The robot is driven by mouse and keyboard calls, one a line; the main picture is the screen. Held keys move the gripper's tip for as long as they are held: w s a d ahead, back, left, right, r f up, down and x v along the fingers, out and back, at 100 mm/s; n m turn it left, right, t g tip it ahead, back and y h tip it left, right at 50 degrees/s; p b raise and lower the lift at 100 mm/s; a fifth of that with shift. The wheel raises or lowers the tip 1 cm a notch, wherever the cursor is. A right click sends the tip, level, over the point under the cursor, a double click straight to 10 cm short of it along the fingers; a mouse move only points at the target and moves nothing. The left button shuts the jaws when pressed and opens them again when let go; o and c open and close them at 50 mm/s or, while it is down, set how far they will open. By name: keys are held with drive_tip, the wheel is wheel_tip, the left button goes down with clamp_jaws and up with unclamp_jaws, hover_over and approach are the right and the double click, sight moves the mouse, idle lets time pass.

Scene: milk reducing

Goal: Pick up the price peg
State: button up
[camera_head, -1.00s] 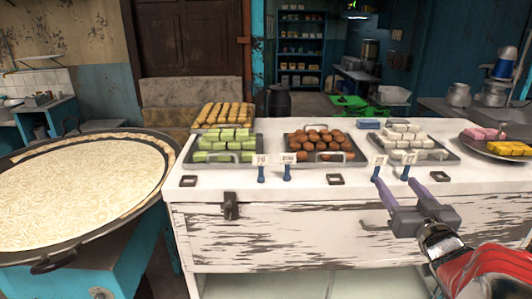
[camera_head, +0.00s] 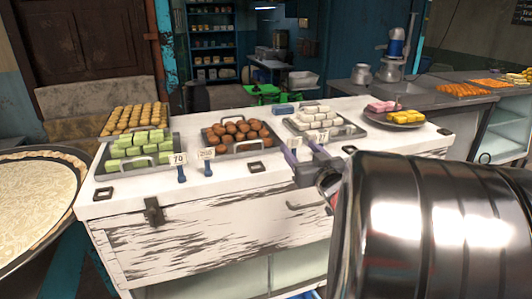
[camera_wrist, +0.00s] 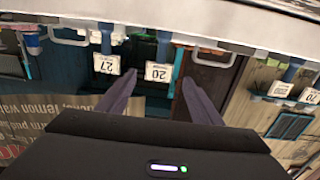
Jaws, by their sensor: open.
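Several price pegs with blue stems and white number cards stand along the front of the white counter. The peg marked 20 (camera_wrist: 158,72) shows in the wrist view between my gripper's (camera_wrist: 158,78) two purple fingertips. The fingers are apart, and I cannot tell how deep the peg is between them. The peg marked 27 (camera_head: 322,137) stands just right of my gripper (camera_head: 296,143) in the head view; it also shows in the wrist view (camera_wrist: 106,64). The peg marked 70 (camera_head: 180,164) and another peg (camera_head: 207,158) stand further left. My gripper is open and empty.
Behind the pegs are trays of green sweets (camera_head: 136,145), brown balls (camera_head: 237,133) and white sweets (camera_head: 313,117). A plate of pink and yellow sweets (camera_head: 403,119) is at the right. A large pan (camera_head: 35,205) stands left of the white counter (camera_head: 215,235).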

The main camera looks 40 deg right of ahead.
sight(295, 141)
idle(0.3)
drive_tip(key=shift+x, duration=2.65)
drive_tip(key=shift+d+r, duration=0.1)
drive_tip(key=shift+c, duration=0.7)
drive_tip(key=c, duration=1)
wheel_tip(295, 141, up, 10)
drive_tip(key=shift+r, duration=0.1)
